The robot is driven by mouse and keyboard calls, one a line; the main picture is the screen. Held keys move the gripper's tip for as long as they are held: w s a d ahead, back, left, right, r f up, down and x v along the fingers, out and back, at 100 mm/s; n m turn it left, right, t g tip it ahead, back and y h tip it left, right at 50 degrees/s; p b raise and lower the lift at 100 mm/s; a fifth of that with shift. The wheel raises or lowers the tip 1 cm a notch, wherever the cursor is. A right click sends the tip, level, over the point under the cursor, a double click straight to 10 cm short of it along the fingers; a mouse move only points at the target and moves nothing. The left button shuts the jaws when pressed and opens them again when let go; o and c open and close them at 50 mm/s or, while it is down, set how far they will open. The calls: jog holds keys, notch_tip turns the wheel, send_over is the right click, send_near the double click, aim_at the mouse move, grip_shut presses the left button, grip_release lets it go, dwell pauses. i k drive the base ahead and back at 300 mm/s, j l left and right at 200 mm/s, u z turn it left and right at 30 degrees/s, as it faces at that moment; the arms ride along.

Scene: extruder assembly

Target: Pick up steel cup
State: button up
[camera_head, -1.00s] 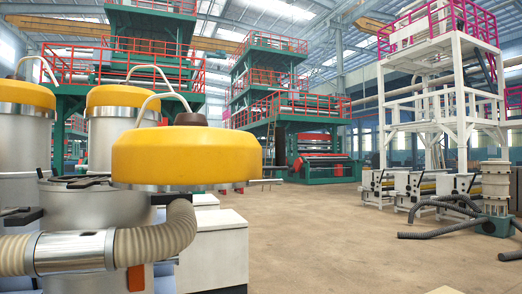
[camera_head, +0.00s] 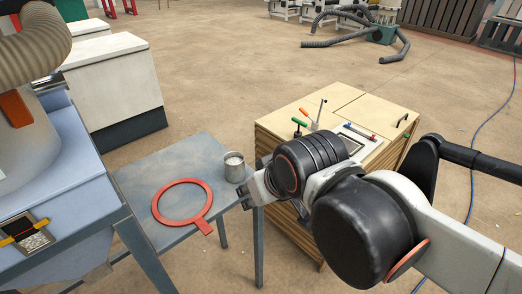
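The steel cup (camera_head: 234,167) stands upright on a small grey metal table (camera_head: 150,172), near the table's right edge. It is a small grey cylinder, and something pale shows inside its top. My gripper (camera_head: 246,199) is at the table's right edge, just right of and below the cup in the picture. Only a small part of it shows past my arm's dark wrist joint, and I cannot tell how its fingers stand. I see nothing held in it. Whether it touches the cup is unclear.
A red ring with a handle (camera_head: 160,214) lies on the table left of the cup. A wooden cabinet (camera_head: 372,106) with tools on top stands behind my arm. A blue-grey machine (camera_head: 70,205) borders the table at left. Open floor (camera_head: 225,65) lies beyond.

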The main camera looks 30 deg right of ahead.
aim_at(234, 162)
jog(key=z, duration=0.2)
jog(key=k+l+u, duration=0.2)
jog(key=l, duration=0.25)
jog(key=k+l+u, duration=0.25)
jog(key=l, duration=0.15)
jog(key=k+l+u, duration=0.2)
jog(key=l, duration=0.2)
